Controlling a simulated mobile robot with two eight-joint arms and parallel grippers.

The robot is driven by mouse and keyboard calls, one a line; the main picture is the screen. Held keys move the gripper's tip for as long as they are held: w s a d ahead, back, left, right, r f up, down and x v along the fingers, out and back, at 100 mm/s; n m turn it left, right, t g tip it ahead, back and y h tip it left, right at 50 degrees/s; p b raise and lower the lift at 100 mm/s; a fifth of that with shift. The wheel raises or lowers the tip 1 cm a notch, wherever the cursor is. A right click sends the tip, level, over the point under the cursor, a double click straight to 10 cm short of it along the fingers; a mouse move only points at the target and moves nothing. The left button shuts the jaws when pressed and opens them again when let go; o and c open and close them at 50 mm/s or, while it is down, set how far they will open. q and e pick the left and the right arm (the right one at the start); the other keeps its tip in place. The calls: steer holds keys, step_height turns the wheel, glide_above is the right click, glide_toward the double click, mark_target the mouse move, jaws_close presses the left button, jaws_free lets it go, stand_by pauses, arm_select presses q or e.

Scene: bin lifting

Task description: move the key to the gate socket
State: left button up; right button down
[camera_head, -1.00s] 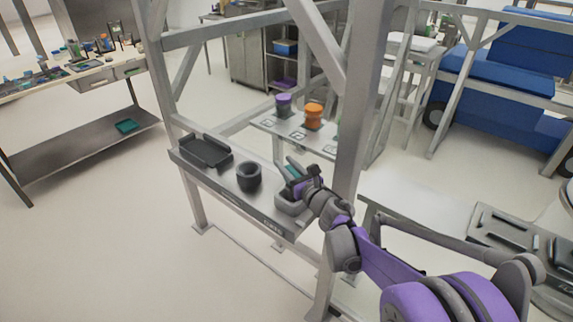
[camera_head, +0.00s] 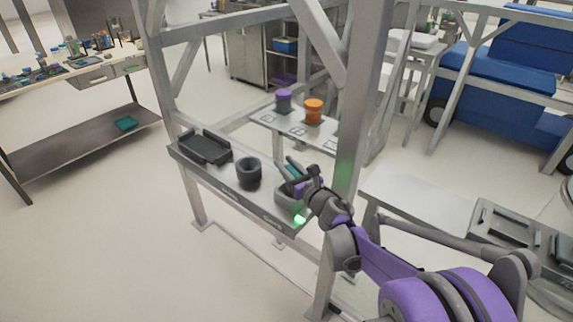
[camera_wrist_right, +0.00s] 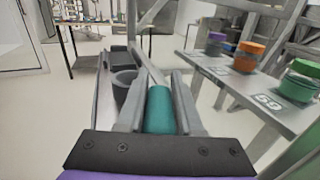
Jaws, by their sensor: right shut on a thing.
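My right gripper (camera_head: 296,177) is at the right end of the grey shelf, just above a pale grey socket block (camera_head: 285,196). It is shut on a teal cylinder, which I take as the key; the cylinder (camera_wrist_right: 160,110) lies between both fingers in the right wrist view. Its teal side also shows at the gripper in the head view (camera_head: 291,171). The key's lower end is hidden, so I cannot tell how deep it sits in the socket. A green light (camera_head: 300,219) glows on the shelf's front by the socket. My left gripper is not in view.
The shelf (camera_head: 222,183) also holds a dark round cup (camera_head: 249,173) and a black tray (camera_head: 204,147). Behind it, a side table carries a purple-lidded jar (camera_head: 284,101) and an orange jar (camera_head: 314,111). A thick frame post (camera_head: 362,100) stands close to my right arm.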

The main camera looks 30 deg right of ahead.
steer(key=shift+c, duration=2.4)
jaws_free()
steer(key=shift+o, duration=0.2)
steer(key=o, duration=0.4)
steer(key=shift+o, duration=0.2)
steer(key=shift+r+p, duration=3)
steer(key=shift+r, duration=1.5)
